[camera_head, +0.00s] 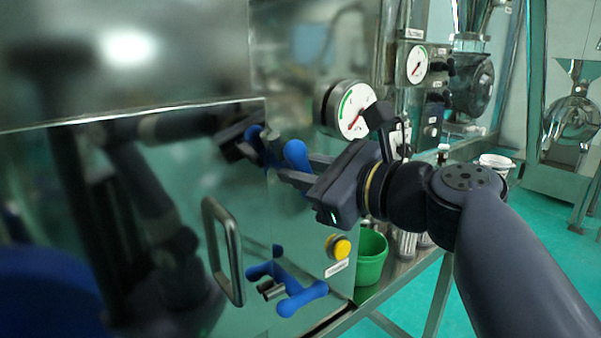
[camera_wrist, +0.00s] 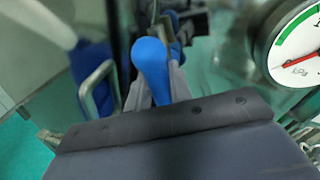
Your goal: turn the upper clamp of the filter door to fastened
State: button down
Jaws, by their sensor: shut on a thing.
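The upper clamp (camera_head: 296,155) is a blue knobbed handle at the right edge of the filter door (camera_head: 150,230). My gripper (camera_head: 290,167) reaches it from the right, and its fingers are shut on the blue handle. In the wrist view the clamp's rounded blue end (camera_wrist: 151,62) stands upright between the two grey fingers (camera_wrist: 155,92). The clamp's base is partly hidden by the fingers and blends with its reflection in the shiny door.
A lower blue clamp (camera_head: 302,298) sits below, near the metal door handle (camera_head: 230,255). A pressure gauge (camera_head: 354,110) is close above my gripper. A yellow button (camera_head: 340,247) and a green bucket (camera_head: 371,258) are below it.

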jog(key=n+b, duration=0.1)
jog(key=n, duration=0.1)
jog(key=n+h+b, duration=0.1)
jog(key=n, duration=0.2)
jog(key=shift+a+f+n, duration=0.15)
jog(key=shift+n, duration=0.15)
jog(key=n+h+b, duration=0.1)
jog(key=n, duration=0.2)
jog(key=shift+f, duration=0.1)
jog(key=shift+n+t+h+b, duration=0.45)
jog(key=shift+n+b, duration=0.3)
jog(key=shift+n, duration=0.45)
jog(key=c, duration=1.3)
grip_release()
